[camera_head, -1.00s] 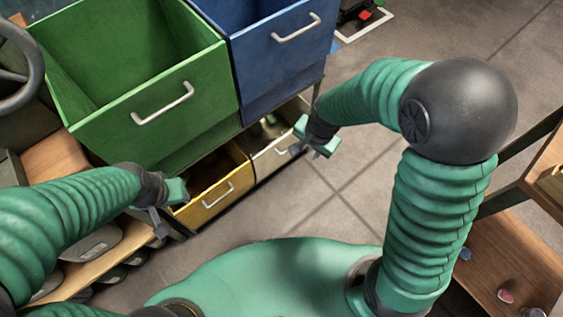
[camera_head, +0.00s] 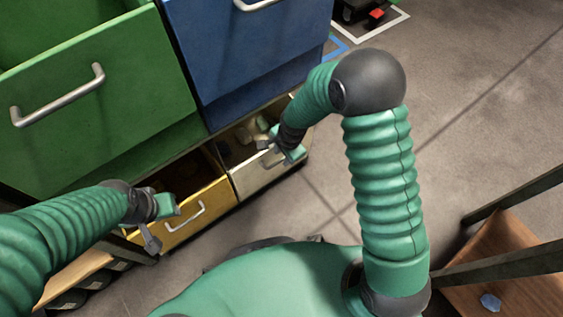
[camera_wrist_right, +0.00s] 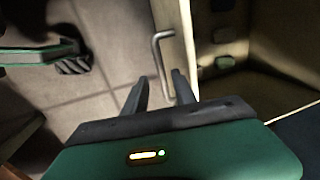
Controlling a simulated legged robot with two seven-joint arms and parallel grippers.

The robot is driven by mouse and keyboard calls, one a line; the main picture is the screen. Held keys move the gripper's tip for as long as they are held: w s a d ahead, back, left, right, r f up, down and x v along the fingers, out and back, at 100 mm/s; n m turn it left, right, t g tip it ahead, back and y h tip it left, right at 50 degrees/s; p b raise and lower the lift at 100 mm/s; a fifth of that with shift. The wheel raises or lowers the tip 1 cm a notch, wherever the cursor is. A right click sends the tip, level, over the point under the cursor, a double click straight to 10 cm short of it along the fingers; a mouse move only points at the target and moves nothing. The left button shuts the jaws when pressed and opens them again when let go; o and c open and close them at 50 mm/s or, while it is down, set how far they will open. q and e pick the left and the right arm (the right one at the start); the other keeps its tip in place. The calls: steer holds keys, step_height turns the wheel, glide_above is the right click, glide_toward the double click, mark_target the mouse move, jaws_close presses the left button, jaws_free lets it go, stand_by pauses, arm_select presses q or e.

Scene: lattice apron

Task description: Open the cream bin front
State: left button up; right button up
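The cream bin front (camera_head: 262,177) is at the lower right of the bin rack, right of the yellow bin. Its inside, with pale objects, shows behind the front. In the right wrist view the cream front (camera_wrist_right: 176,35) is seen edge-on, with its bar handle (camera_wrist_right: 159,62) on the left side. My right gripper (camera_head: 288,152) is at this handle and partly hides it. In the wrist view its two fingers (camera_wrist_right: 160,82) are apart, with the handle's near end between them; contact cannot be told. My left gripper (camera_head: 160,224) is open and empty, by the yellow bin front's left end.
The yellow bin (camera_head: 183,214) stands left of the cream one. The green bin (camera_head: 110,115) and blue bin (camera_head: 250,60) jut out above. A wooden surface with dark legs (camera_head: 505,265) is at the lower right.

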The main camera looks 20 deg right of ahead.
steer(key=f, duration=0.1)
steer(key=a+f, duration=0.1)
steer(key=shift+w+f+b, duration=0.2)
steer(key=shift+f+b, duration=0.1)
steer(key=shift+b, duration=0.1)
steer(key=shift+a+r, duration=0.1)
steer(key=shift+d, duration=0.25)
jaws_close()
steer(key=shift+a, duration=0.1)
steer(key=shift+a, duration=0.15)
stand_by(0.5)
